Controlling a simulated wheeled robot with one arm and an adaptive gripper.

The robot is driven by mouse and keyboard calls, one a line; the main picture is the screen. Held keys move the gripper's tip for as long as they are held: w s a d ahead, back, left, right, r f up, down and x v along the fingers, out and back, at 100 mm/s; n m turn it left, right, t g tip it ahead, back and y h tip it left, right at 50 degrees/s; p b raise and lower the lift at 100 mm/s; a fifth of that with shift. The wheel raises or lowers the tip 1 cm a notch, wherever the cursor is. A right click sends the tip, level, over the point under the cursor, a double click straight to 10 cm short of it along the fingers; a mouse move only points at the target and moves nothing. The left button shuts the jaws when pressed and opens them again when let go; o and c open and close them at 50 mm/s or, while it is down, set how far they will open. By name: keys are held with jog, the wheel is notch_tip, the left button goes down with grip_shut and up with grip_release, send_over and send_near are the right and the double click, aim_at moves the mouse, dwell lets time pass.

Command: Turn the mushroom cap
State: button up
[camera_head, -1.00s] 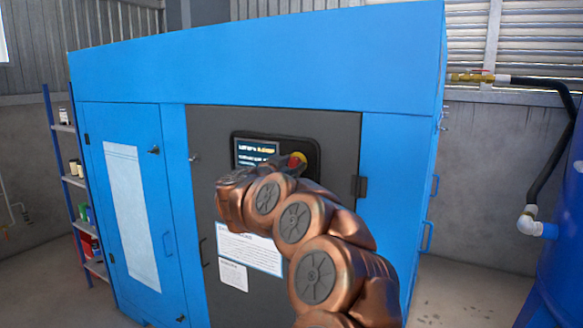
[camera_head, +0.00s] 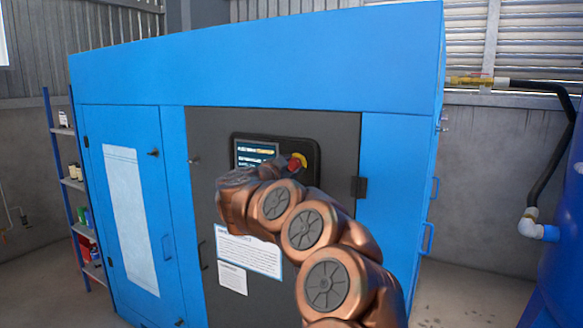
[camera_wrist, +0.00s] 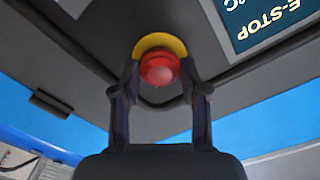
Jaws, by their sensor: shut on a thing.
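The mushroom cap (camera_wrist: 159,69) is a round red button on a yellow collar (camera_wrist: 158,42), seen in the wrist view. In the head view the red cap (camera_head: 295,165) shows small on the dark control panel, just past my wrist. My gripper (camera_wrist: 160,76) has one finger on each side of the cap, and its fingertips are closed against the cap's sides. Part of the collar shows beyond the cap. In the head view my arm hides most of the fingers.
A lit display (camera_head: 256,154) is left of the cap; in the wrist view its screen (camera_wrist: 262,22) reads "E-STOP" upside down. The panel is on the grey door (camera_head: 335,130) of a blue cabinet (camera_head: 260,60). Paper notices (camera_head: 248,250) are below.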

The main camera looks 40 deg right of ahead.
jog(key=shift+r, duration=0.1)
jog(key=o, duration=1.2)
jog(key=shift+c, duration=0.2)
jog(key=v, duration=1.2)
